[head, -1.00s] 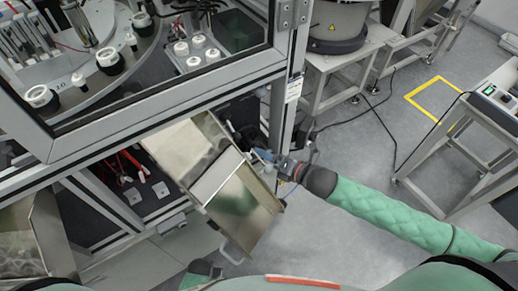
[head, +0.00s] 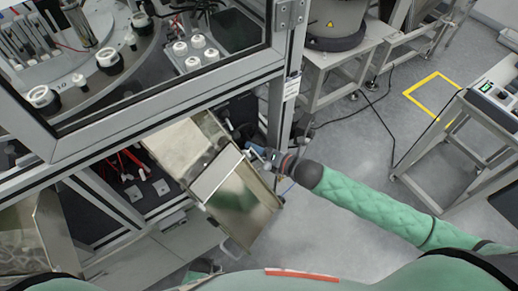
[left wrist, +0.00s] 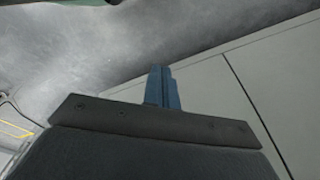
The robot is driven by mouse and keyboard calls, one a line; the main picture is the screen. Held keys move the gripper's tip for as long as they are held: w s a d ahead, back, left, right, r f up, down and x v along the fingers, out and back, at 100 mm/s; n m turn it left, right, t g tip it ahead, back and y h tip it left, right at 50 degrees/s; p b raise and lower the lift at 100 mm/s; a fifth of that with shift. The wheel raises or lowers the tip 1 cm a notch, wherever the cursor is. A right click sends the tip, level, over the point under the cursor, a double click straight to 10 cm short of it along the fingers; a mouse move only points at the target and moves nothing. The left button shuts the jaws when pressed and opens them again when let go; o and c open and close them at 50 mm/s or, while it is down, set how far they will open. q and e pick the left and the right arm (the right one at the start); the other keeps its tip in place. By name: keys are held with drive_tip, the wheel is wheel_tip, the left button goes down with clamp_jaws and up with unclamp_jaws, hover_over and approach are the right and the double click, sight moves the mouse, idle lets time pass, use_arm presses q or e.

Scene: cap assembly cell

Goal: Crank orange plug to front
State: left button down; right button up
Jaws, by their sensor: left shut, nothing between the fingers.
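I cannot make out an orange plug or a crank in either view. In the head view my right gripper (head: 257,153) is at the edge of the cell's lower opening, beside the upper right edge of a tilted metal chute (head: 240,207). Its fingers are small and partly lost against the dark parts behind, so I cannot tell whether they are open or shut. In the left wrist view my left gripper (left wrist: 163,85) has its blue fingers together with nothing between them. It is over grey panels and floor. In the head view the left gripper is not visible.
The cell's metal frame post (head: 283,95) rises just behind my right gripper. Behind the glass is a round table (head: 95,75) with black and white parts. A second metal chute (head: 52,235) is at lower left. Grey floor (head: 345,145) is free to the right.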

drive_tip(key=shift+f, duration=0.1)
drive_tip(key=shift+m+b, duration=0.35)
drive_tip(key=shift+m, duration=0.05)
drive_tip(key=m+b, duration=0.1)
drive_tip(key=m+y+b, duration=0.1)
drive_tip(key=m, duration=0.1)
drive_tip(key=m+y+b, duration=0.1)
drive_tip(key=shift+d+f+m+t+b, duration=0.1)
drive_tip(key=shift+f+m+t+b, duration=0.15)
drive_tip(key=shift+m+t+b, duration=0.15)
use_arm(q)
drive_tip(key=w+d+r, duration=0.1)
drive_tip(key=r, duration=0.6)
drive_tip(key=w+d+r, duration=0.1)
drive_tip(key=w+r, duration=0.1)
drive_tip(key=r, duration=0.6)
drive_tip(key=shift+d, duration=0.35)
use_arm(e)
drive_tip(key=shift+y, duration=0.3)
drive_tip(key=o, duration=1)
